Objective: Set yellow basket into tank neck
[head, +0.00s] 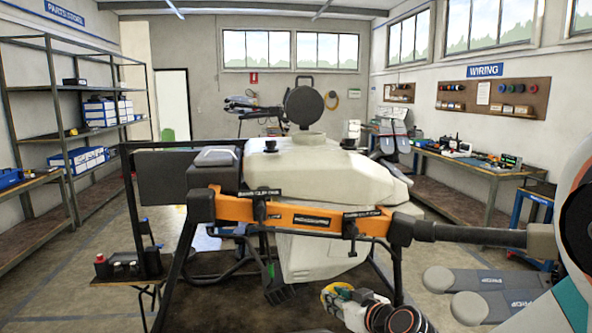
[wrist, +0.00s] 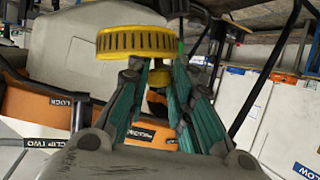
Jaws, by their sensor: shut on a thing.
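The yellow basket (wrist: 137,42) shows in the wrist view as a slotted yellow rim at the fingertips. My gripper (wrist: 158,72) has its green-padded fingers shut on it; the fingers hide part of it. In the head view my gripper (head: 338,292) is low at the centre right, with a bit of yellow at its tip, in front of the drone's frame. The white tank (head: 335,172) sits on the drone, and its neck (head: 306,141) is on top with the round dark lid (head: 305,106) raised. The basket is well below the neck and apart from it.
The drone's orange bar (head: 300,217) and dark arm (head: 470,235) cross between my gripper and the tank top. A black box with a grey top (head: 215,158) is left of the tank. Shelves (head: 75,110) and a workbench (head: 470,165) stand farther back at the sides.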

